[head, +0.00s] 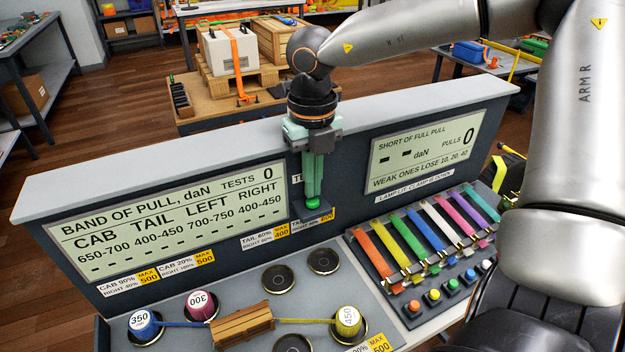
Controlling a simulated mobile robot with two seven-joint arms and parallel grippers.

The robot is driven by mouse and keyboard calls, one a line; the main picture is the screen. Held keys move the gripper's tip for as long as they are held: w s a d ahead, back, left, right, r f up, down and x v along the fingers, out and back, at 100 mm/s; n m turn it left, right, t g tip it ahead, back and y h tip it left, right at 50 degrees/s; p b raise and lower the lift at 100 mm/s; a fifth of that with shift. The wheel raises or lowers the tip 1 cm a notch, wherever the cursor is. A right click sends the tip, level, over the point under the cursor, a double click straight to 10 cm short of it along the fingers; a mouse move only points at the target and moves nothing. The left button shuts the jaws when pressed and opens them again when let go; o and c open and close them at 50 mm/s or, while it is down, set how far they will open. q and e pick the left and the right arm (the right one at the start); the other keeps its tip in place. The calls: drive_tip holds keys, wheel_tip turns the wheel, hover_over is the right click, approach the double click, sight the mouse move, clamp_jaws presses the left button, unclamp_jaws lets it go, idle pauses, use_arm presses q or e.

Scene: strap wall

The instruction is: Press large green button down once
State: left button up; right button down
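The large green button (313,203) sits on a dark mount at the middle of the strap wall, between the two displays. My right gripper (313,192) points straight down over it, with its teal fingers close together and nothing seen between them. The fingertips are right at the button's top and hide part of it. I cannot tell whether they touch it or whether it is pressed. My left gripper is out of view.
The left display (170,215) reads TESTS 0 and the right display (425,150) PULLS 0. Coloured straps (410,238) and several small buttons (433,295) lie at the right. A small wooden crate (243,325) stands between strap drums on the deck.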

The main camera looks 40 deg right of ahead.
sight(315, 204)
drive_tip(key=shift+f+b, duration=0.35)
drive_tip(key=shift+b, duration=0.1)
idle(0.6)
drive_tip(key=shift+s+f+b, duration=0.2)
drive_tip(key=shift+f+b, duration=0.15)
drive_tip(key=shift+s+a+f, duration=0.1)
drive_tip(key=shift+f, duration=0.15)
drive_tip(key=shift+b, duration=0.3)
drive_tip(key=shift+s+a+f+b, duration=0.1)
drive_tip(key=shift+s+f+b, duration=0.1)
drive_tip(key=shift+f+b, duration=0.65)
drive_tip(key=shift+r, duration=0.2)
drive_tip(key=shift+w+r+p, duration=0.15)
drive_tip(key=shift+r+p, duration=0.25)
drive_tip(key=shift+r, duration=0.25)
drive_tip(key=shift+w+r+p, duration=0.15)
drive_tip(key=shift+r+p, duration=0.25)
drive_tip(key=shift+r, duration=0.2)
drive_tip(key=shift+w+r+p, duration=0.2)
drive_tip(key=shift+r+p, duration=0.75)
drive_tip(key=shift+r, duration=0.85)
